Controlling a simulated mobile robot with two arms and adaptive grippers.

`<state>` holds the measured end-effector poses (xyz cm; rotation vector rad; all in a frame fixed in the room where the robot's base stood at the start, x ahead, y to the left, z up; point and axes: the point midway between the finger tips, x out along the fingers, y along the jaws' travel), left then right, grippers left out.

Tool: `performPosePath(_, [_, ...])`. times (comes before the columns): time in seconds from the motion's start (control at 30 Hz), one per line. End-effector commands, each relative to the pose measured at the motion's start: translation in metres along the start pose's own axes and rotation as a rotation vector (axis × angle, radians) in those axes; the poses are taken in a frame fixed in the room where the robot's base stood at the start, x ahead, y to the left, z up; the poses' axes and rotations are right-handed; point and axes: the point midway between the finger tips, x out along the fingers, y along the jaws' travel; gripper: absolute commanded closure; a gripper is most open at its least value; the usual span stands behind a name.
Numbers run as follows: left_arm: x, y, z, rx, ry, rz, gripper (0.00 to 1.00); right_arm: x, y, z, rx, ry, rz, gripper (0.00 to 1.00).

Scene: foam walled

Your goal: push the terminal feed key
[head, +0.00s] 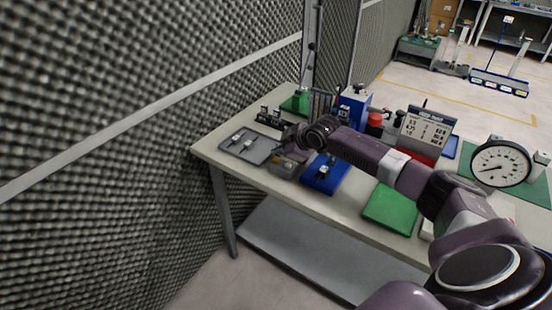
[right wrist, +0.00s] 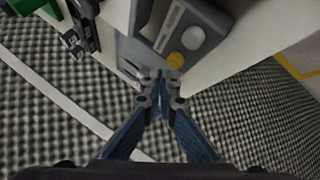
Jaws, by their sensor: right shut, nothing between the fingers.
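A small grey terminal (head: 285,167) sits at the table's near edge in the head view, partly behind my right gripper (head: 297,148). In the right wrist view the terminal (right wrist: 203,22) shows a pale strip, a whitish round key (right wrist: 193,38) and a yellow round key (right wrist: 176,60). No lettering is readable, so I cannot tell which is the feed key. My right gripper (right wrist: 165,82) is shut and empty, its tips just below the yellow key in the picture. Whether they touch it cannot be told. My left gripper is out of view.
The terminal stands between a grey tray (head: 244,148) and a blue fixture (head: 328,184) on the pale table (head: 343,202). A green mat (head: 390,210), a flip sign (head: 425,132) and a dial gauge (head: 500,163) are farther right. A foam wall (head: 110,130) is at the left.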

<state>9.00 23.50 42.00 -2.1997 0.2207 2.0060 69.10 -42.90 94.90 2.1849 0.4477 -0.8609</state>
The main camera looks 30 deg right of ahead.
Motion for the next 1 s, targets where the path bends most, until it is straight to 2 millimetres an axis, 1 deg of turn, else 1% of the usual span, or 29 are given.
performPosePath(0.17, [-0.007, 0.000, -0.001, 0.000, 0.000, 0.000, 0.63, -0.005, 0.004, -0.004, 0.000, 0.001, 0.000, 1.00])
performPosePath(0.4, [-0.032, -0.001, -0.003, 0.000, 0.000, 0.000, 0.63, -0.023, 0.017, -0.017, 0.000, 0.001, 0.001, 1.00])
performPosePath(0.6, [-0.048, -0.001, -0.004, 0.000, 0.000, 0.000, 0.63, -0.035, 0.025, -0.026, 0.000, 0.001, 0.000, 1.00])
performPosePath(1.0, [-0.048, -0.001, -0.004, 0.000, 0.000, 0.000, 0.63, -0.035, 0.025, -0.026, 0.000, 0.001, 0.000, 1.00])
